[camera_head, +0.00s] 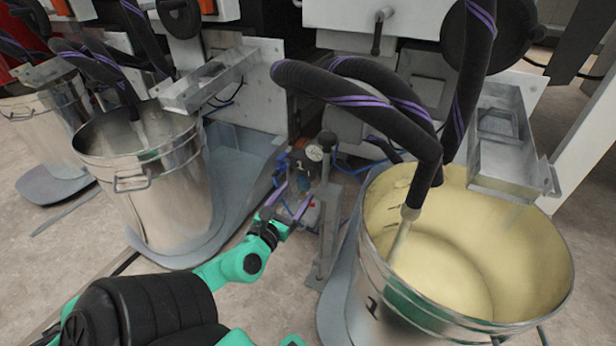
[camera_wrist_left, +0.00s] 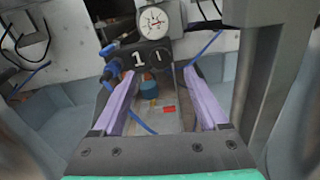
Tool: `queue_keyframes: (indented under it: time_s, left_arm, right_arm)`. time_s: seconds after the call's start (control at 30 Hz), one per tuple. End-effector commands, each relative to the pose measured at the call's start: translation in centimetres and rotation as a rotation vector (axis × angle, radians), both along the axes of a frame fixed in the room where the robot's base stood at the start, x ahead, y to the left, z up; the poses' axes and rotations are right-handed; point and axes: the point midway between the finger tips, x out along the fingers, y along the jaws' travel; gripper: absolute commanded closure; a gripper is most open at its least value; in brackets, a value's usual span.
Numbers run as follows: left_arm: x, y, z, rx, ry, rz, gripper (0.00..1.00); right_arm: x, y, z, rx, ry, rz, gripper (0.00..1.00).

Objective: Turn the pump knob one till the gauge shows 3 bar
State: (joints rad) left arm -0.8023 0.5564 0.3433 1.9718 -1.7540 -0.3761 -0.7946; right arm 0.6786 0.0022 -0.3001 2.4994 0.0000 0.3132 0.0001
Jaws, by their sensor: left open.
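My left gripper (camera_head: 285,203) reaches in from the left, close to the pump. In its wrist view the two purple fingers (camera_wrist_left: 158,76) stand apart with nothing between them, below the knobs. I cannot tell from these views whether either finger touches them. My right gripper is not in view.
A drum of cream-coloured liquid (camera_head: 480,262) stands right of the pump, with thick black hoses over it. Another steel drum (camera_head: 155,190) stands at left. A grey metal post (camera_head: 329,235) rises right of my gripper. Blue tubes run around the pump.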

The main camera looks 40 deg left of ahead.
Motion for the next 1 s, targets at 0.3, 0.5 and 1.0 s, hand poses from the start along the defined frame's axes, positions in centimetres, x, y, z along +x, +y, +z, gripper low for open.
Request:
queue_keyframes:
  time_s: [0.3, 0.5, 1.0]
  left_arm:
    - [6.5, 2.1, 0.0, -0.003, -0.002, 0.002, 0.24]
    - [7.9, 2.5, -0.1, -0.004, 0.002, 0.000, 0.24]
    - [7.8, 2.5, -0.1, -0.005, 0.003, 0.000, 1.00]
  right_arm:
    - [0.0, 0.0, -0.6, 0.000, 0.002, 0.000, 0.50]
    - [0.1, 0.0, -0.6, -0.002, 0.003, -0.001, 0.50]
    - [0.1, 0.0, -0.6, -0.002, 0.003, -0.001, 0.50]
